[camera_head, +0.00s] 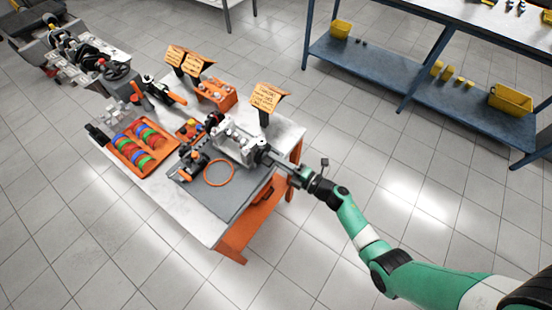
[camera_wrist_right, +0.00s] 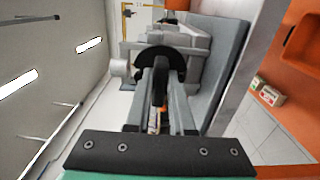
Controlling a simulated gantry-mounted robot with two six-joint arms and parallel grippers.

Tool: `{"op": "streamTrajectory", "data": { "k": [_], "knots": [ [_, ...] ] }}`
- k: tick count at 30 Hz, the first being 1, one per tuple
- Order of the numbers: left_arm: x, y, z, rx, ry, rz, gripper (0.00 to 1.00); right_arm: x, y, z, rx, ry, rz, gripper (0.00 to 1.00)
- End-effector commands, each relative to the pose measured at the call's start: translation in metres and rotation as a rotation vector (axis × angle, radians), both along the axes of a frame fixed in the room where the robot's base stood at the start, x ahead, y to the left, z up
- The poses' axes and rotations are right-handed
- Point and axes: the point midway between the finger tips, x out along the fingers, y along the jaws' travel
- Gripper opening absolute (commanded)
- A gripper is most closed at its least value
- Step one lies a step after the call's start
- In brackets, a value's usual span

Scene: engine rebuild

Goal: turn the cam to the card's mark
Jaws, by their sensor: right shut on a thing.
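A light grey metal engine block (camera_head: 235,142) stands on the grey mat (camera_head: 225,200) of the workbench. My right gripper (camera_head: 270,157) reaches in from the right and is shut at the block's right end. In the right wrist view a dark rounded part, seemingly the cam (camera_wrist_right: 178,56), sits at the tips of the gripper (camera_wrist_right: 160,78), against the block (camera_wrist_right: 196,45). The fingers hide part of it, and its mark cannot be made out. A tan card (camera_head: 268,97) with writing stands behind the block; its text is too small to read. My left gripper is not in view.
An orange tray (camera_head: 158,168) of coloured rings lies left on the bench. An orange ring (camera_head: 219,173) and a small black fixture (camera_head: 193,163) lie in front of the block. More cards (camera_head: 188,60) stand behind. A blue shelf (camera_head: 380,70) stands apart, with open floor between.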

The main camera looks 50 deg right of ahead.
Motion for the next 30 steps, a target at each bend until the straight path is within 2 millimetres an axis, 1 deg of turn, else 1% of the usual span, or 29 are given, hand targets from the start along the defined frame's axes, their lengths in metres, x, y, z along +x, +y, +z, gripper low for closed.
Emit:
{"op": "streamTrajectory", "data": {
  "k": [5, 6, 10, 18, 21, 23, 26, 30],
  "knots": [
    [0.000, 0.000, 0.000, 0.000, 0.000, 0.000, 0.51, 0.000, 0.000, 0.000, -0.001, -0.001, 0.001, 0.00],
    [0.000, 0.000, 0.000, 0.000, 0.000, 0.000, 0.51, 0.000, 0.000, 0.000, -0.001, -0.001, 0.001, 0.28],
    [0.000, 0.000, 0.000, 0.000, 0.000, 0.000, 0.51, 0.000, 0.000, 0.000, -0.002, -0.001, 0.001, 0.51],
    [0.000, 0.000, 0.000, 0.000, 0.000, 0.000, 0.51, 0.000, 0.000, 0.000, -0.002, 0.000, 0.000, 0.51],
    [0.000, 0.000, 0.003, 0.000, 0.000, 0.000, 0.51, -0.006, -0.001, 0.001, -0.002, 0.001, 0.000, 0.51],
    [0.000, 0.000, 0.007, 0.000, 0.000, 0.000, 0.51, -0.014, -0.002, 0.001, -0.001, 0.002, -0.002, 0.51],
    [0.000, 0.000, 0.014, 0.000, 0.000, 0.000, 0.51, -0.035, -0.005, 0.003, 0.000, 0.003, -0.004, 0.51],
    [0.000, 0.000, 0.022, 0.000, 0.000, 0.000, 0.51, -0.069, -0.010, 0.002, 0.000, 0.002, -0.006, 0.51]
  ]
}}
